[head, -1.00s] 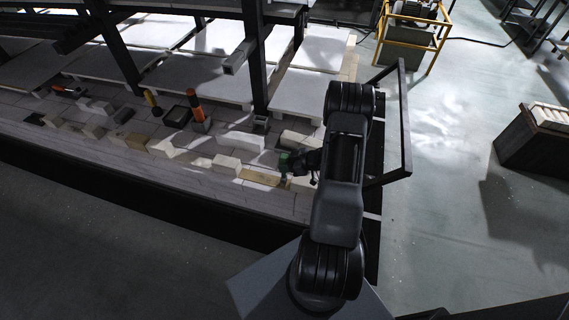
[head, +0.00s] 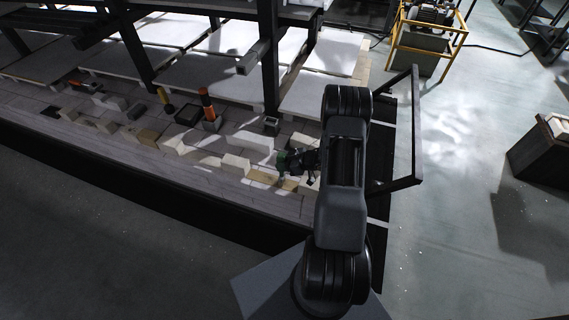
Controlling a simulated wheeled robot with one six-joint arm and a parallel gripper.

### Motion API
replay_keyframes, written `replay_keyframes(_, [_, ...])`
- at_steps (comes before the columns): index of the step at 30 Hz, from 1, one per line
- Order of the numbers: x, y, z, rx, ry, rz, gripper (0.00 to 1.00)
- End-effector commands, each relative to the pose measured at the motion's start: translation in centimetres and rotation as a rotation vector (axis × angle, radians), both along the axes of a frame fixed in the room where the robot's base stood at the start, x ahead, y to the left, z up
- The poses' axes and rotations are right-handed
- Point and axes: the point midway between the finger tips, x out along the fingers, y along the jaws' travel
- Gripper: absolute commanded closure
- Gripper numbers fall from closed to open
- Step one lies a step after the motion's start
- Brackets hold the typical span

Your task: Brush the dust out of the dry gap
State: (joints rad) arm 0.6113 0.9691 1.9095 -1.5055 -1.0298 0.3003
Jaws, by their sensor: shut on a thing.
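My gripper (head: 297,163) is at the right end of the row of blocks on the kiln car deck (head: 110,150).
Dark posts (head: 270,70) rise from the car near my arm. An orange-and-black upright tool (head: 207,103) and a black tray (head: 188,115) stand farther left. A dark frame (head: 415,125) is at the car's right end. Open floor lies to the right.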

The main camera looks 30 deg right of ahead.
Motion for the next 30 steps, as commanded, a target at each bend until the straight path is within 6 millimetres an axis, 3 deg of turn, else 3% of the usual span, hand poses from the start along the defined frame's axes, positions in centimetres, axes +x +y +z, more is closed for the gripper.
replay_keyframes(14, [0.2, 0.2, 0.0, 0.0, -0.001, 0.0, 1.0])
replay_keyframes(30, [3.2, 2.9, 0.0, 0.0, -0.001, 0.0, 1.0])
